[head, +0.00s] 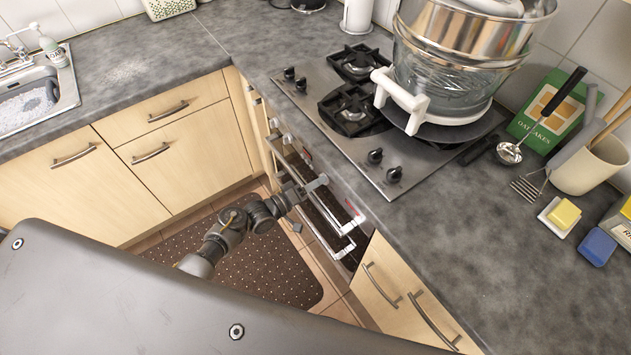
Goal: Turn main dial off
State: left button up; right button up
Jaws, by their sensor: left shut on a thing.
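The oven front below the hob carries a row of small pale dials (289,138) along its upper panel. My left gripper (323,181) reaches in from the lower left and is shut at this panel, in line with the row. It appears to be closed on a dial there, which the fingers hide. I cannot read the dial's setting. My right gripper is not in view.
The oven's bar handles (330,222) stick out close to my left gripper. The hob (325,105) above has black knobs and a steamer pot (455,75). A dotted mat (240,265) lies on the floor. The sink (35,95) is at the far left.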

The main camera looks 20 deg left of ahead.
pick_arm(q)
jog(key=n+p, duration=0.1)
jog(key=n, duration=0.4)
jog(key=shift+s+d+f+p, duration=0.1)
jog(key=shift+p, duration=0.2)
jog(key=shift+n, duration=0.3)
jog(key=o, duration=0.9)
jog(key=shift+o, duration=0.2)
jog(key=v, duration=1.1)
jog(key=shift+b, duration=0.4)
